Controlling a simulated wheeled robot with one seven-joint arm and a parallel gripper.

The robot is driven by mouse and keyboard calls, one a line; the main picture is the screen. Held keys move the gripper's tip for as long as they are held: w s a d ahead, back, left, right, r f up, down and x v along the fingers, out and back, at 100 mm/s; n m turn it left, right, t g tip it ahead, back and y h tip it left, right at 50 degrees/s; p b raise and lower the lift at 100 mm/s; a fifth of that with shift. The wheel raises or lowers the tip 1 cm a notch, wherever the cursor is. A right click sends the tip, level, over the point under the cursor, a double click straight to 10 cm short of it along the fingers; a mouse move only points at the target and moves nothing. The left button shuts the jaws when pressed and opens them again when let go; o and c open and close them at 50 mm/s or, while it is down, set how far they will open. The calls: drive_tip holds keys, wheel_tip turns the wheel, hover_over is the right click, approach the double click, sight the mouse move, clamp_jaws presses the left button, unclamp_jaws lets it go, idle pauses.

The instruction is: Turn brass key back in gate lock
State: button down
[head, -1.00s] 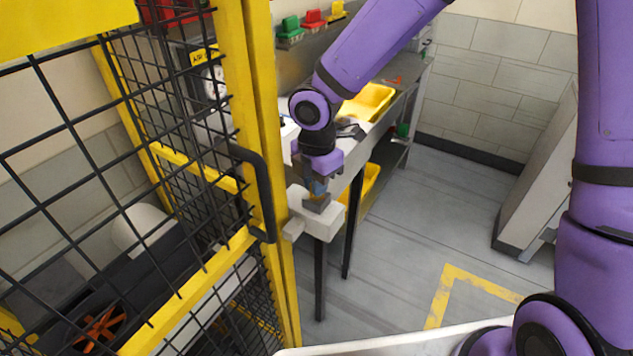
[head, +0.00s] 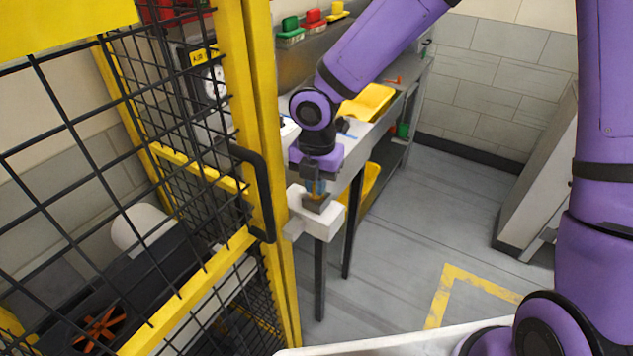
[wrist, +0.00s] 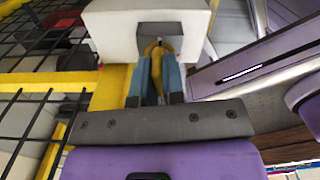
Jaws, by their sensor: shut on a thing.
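The gate lock is a white box (head: 325,226) beside the yellow gate post, with a dark plate (head: 317,204) on its top. It also shows at the top of the wrist view (wrist: 110,35). The brass key (wrist: 157,50) stands at the lock's dark plate, and its lower end is hidden there. My gripper (wrist: 157,80), with blue-grey fingers, is shut on the key's head. In the head view my gripper (head: 316,190) points down onto the lock from above. The exact turn angle of the key is hard to tell.
The yellow gate (head: 262,120) with black mesh and a black handle (head: 258,190) stands just left of the lock. A workbench with a yellow bin (head: 368,103) lies behind. The grey floor (head: 400,240) to the right is clear.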

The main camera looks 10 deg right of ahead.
drive_tip(key=shift+n, duration=0.5)
drive_tip(key=c, duration=1.1)
unclamp_jaws()
wheel_tip(320, 180, up, 11)
drive_tip(key=shift+f, duration=0.1)
drive_tip(key=s+d+r+m+t, duration=0.1)
drive_tip(key=s+d+r+m, duration=0.3)
drive_tip(key=s+d+m, duration=0.2)
drive_tip(key=s+d+r+m+t, duration=0.2)
drive_tip(key=s+d+r+m, duration=0.3)
drive_tip(key=d+m, duration=0.5)
drive_tip(key=s+d+r+m+t, duration=0.2)
drive_tip(key=s+d+r+m, duration=0.3)
drive_tip(key=m, duration=1)
drive_tip(key=shift+s+d+r, duration=0.1)
drive_tip(key=shift+s+d, duration=0.55)
drive_tip(key=shift+d, duration=0.25)
drive_tip(key=shift+s+d+r, duration=0.1)
drive_tip(key=shift+s+d, duration=0.5)
drive_tip(key=shift+d, duration=0.3)
